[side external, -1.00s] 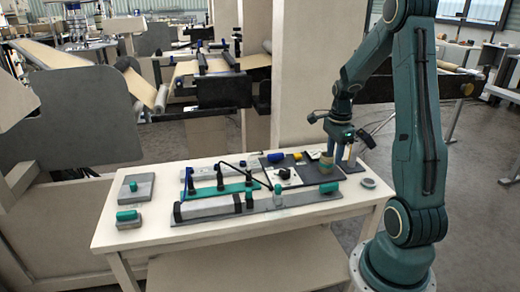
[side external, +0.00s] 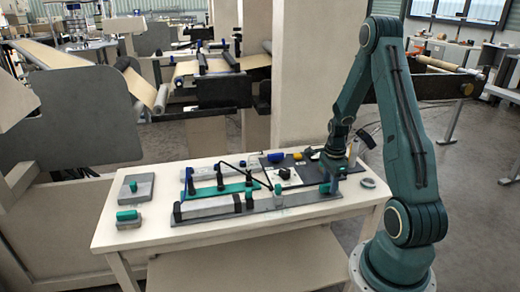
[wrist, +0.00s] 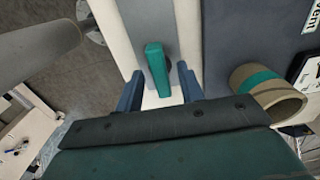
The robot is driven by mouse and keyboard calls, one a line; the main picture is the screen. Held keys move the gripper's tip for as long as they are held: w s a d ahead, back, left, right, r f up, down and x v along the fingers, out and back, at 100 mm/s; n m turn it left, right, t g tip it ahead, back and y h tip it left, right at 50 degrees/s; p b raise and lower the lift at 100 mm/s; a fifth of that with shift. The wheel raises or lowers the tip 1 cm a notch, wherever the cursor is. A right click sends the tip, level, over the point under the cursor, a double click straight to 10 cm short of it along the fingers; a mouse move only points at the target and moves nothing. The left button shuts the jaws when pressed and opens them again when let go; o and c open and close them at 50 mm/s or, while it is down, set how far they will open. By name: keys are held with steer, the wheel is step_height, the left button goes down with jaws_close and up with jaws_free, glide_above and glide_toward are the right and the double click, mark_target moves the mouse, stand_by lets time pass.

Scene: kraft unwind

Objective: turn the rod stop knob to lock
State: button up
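A teal knob (wrist: 157,68), which I take to be the rod stop knob, shows as a narrow bar on a pale strip in the wrist view. In the side view the knob (side external: 325,188) is partly hidden at the right end of the long grey rail (side external: 268,208). My gripper (wrist: 160,86) is open, with one blue finger on each side of the knob's line and gaps on both sides. In the side view my gripper (side external: 331,182) is low over that end of the rail. Whether a finger touches the knob cannot be told.
A brown ring-shaped core with a teal band (wrist: 265,92) stands close to the right of my gripper. A dark panel (side external: 305,172) lies behind the rail. A small grey ring (side external: 367,182) lies on the table's right side. The table's front strip is clear.

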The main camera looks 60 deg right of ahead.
steer(key=shift+f, duration=0.15)
jaws_close()
